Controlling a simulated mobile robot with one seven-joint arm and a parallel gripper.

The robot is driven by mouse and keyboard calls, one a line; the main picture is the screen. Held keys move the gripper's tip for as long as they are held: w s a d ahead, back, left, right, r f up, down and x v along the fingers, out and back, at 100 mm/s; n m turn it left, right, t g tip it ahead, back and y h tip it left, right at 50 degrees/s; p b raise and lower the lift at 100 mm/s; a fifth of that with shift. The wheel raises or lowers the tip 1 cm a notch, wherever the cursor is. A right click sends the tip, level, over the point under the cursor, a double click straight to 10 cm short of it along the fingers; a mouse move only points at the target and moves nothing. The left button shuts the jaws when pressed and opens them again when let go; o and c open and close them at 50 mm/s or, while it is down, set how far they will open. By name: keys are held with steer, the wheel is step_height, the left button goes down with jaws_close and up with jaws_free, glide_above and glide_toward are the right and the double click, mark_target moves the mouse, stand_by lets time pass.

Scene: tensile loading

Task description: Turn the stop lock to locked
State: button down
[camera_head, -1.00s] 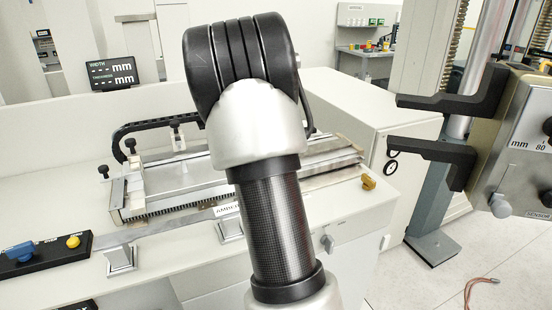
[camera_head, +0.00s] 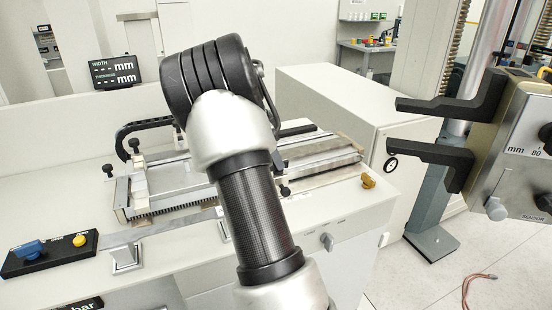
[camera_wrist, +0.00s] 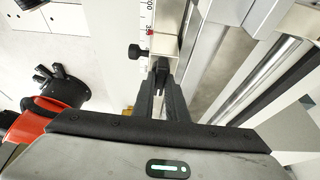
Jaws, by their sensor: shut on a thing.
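In the wrist view my gripper (camera_wrist: 161,72) has its two black fingers close together, their tips on a small dark piece at the end of a pale block beside a scale. I take this piece to be the stop lock, but the fingers hide most of it and its setting cannot be read. A black round knob (camera_wrist: 138,52) sticks out just left of the fingertips. In the head view my arm hides the gripper and part of the measuring bench (camera_head: 150,208).
A black panel (camera_head: 50,258) with a blue knob and a yellow button lies at the front left. Black jaws (camera_head: 430,152) of a testing machine stand at the right. An orange-red part (camera_wrist: 30,122) is left in the wrist view.

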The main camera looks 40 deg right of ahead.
steer(key=c, duration=1.8)
jaws_free()
steer(key=shift+o, duration=0.2)
steer(key=p+v, duration=0.1)
steer(key=v, duration=1.6)
steer(key=shift+r, duration=0.2)
steer(key=shift+a, duration=0.1)
